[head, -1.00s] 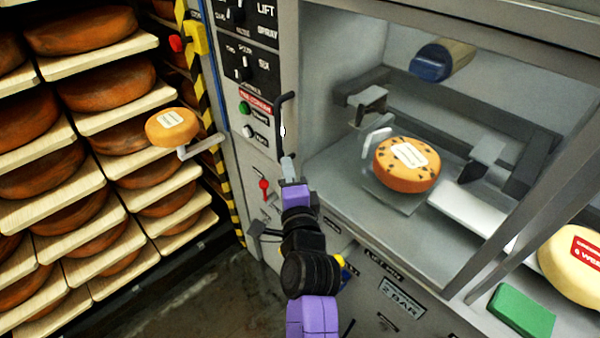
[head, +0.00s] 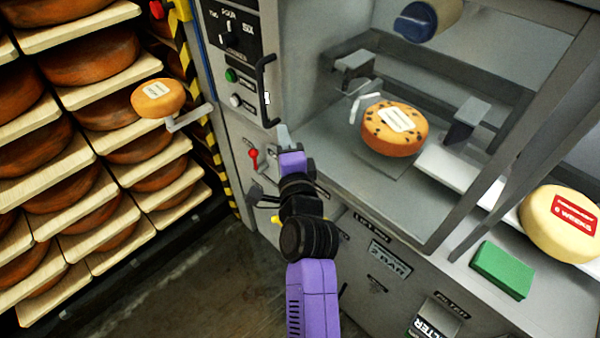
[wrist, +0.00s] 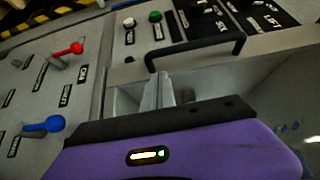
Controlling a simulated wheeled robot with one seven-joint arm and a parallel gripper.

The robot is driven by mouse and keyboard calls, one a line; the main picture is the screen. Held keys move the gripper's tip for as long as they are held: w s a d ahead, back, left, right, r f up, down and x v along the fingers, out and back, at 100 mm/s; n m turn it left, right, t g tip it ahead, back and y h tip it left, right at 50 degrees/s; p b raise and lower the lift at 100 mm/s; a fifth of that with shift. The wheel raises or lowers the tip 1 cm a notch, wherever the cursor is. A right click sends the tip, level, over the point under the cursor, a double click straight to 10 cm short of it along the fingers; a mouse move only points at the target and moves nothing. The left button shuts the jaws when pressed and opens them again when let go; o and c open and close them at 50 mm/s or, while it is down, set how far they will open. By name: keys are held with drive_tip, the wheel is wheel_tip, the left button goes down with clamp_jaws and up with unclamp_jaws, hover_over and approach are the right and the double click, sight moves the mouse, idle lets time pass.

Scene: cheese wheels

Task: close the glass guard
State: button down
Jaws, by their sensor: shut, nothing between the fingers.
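A black bar handle (head: 261,84) stands upright at the left edge of the machine's opening, beside the control panel. It also shows in the wrist view (wrist: 196,51), just beyond my fingers. A grey frame (head: 497,150) slants across the right of the opening and seems to belong to the glass guard; clear glass is hard to make out. The opening looks uncovered at its left. My gripper (head: 283,134) is shut and empty, close to the handle's lower end; I cannot tell whether they touch. Its fingers (wrist: 158,92) are together in the wrist view.
A spotted cheese wheel (head: 394,128) sits inside the machine. A green block (head: 502,270) and a pale cheese (head: 560,224) stand at the right. Racks of cheese (head: 90,60) fill the left. A red lever (head: 253,158) sticks out left of my gripper.

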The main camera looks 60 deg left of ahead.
drive_tip(key=b+v, duration=0.1)
drive_tip(key=v, duration=1)
drive_tip(key=shift+w, duration=0.4)
drive_tip(key=shift+d, duration=0.1)
drive_tip(key=w+d+r+n+t, duration=0.3)
drive_tip(key=d+t, duration=0.2)
drive_tip(key=d, duration=0.4)
drive_tip(key=d+f+n+t+h, duration=0.1)
drive_tip(key=d+f+t+h, duration=0.25)
drive_tip(key=d, duration=0.85)
drive_tip(key=d+f+n+t+h, duration=0.1)
drive_tip(key=d+f+t+h, duration=0.2)
drive_tip(key=d, duration=0.9)
drive_tip(key=s+d+f+g+h, duration=0.1)
drive_tip(key=s+d+h, duration=0.4)
drive_tip(key=s+d, duration=0.4)
drive_tip(key=s+d+f+m+g+h, duration=0.1)
drive_tip(key=s+d+f+h, duration=0.1)
drive_tip(key=s+d+h, duration=0.3)
drive_tip(key=s+d, duration=0.4)
drive_tip(key=d, duration=0.5)
drive_tip(key=shift+s+d+f+h, duration=0.15)
drive_tip(key=shift+s+h, duration=0.1)
drive_tip(key=shift+h, duration=0.1)
